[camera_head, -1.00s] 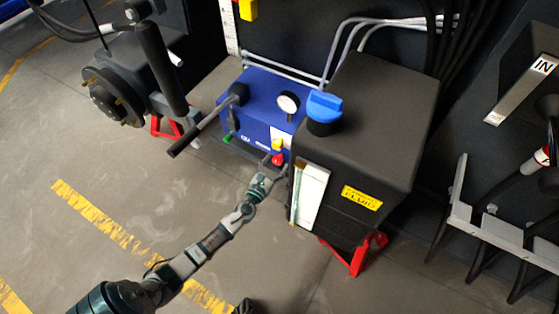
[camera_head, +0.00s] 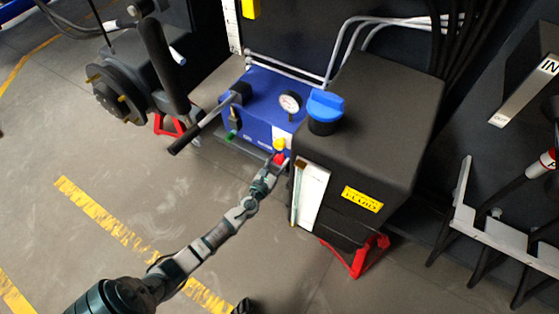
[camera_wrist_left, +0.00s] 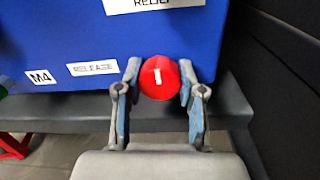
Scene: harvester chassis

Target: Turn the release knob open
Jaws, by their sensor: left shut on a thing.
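The red round release knob (camera_wrist_left: 159,78) sits on the front of the blue unit (camera_wrist_left: 60,45), just right of a label reading RELEASE (camera_wrist_left: 93,68). Its white mark stands about upright in the left wrist view. My left gripper (camera_wrist_left: 157,90) is shut on the knob, one finger on each side. In the head view, my left gripper (camera_head: 272,168) reaches the knob (camera_head: 281,159) at the lower right of the blue unit (camera_head: 262,96), and its fingers partly cover it. A yellow part (camera_head: 279,145) sits just above the knob. My right gripper is not in view.
A black tank (camera_head: 385,120) with a blue cap (camera_head: 325,105) stands close to the right of the knob. A handle bar (camera_head: 197,133) sticks out at the unit's left. A gauge (camera_head: 290,102) is on top. The floor in front is open.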

